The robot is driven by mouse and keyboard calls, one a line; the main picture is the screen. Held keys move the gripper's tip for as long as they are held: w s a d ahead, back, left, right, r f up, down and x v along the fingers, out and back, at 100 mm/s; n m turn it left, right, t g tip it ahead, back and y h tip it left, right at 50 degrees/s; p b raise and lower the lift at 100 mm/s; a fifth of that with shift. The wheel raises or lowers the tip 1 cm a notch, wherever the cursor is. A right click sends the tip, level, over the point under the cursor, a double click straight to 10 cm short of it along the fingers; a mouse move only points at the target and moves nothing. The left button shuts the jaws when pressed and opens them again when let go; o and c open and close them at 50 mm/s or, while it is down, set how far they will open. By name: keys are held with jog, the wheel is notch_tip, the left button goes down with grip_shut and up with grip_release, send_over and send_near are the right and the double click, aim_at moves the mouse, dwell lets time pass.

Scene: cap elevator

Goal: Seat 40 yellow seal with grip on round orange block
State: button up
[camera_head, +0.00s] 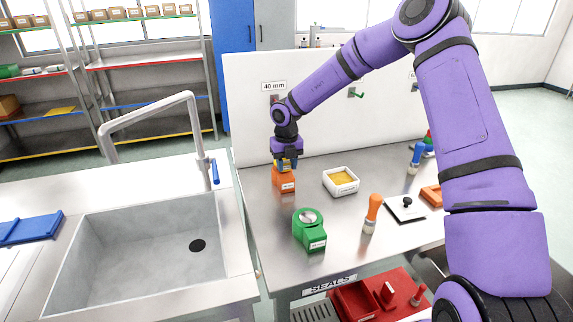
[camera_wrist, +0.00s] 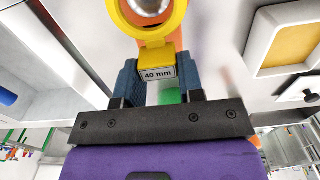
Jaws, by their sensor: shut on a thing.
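The yellow seal (camera_wrist: 178,22) is a ring with a square grip tab marked 40 mm. In the wrist view my gripper (camera_wrist: 157,80) has one blue finger on each side of that tab and is shut on it. The ring lies around a pale round opening or post at the top of the picture, with orange of the block (camera_wrist: 157,45) showing below it. In the head view the orange block (camera_head: 284,181) stands on the steel table under my gripper (camera_head: 287,164), which points down. A little yellow shows between them. I cannot tell whether the ring is fully down on the block.
A green round block (camera_head: 309,230) stands in front, and a white tray with yellow contents (camera_head: 341,181) is to the right. An orange-handled tool (camera_head: 372,212) and a white plate with black knob (camera_head: 407,206) stand further right. A white board (camera_head: 245,95) rises behind.

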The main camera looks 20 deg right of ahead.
jog(key=shift+f, duration=0.9)
dwell(2.4)
jog(key=o, duration=1.1)
jog(key=shift+c, duration=0.2)
jog(key=shift+r, duration=3.5)
jog(key=shift+s, duration=0.1)
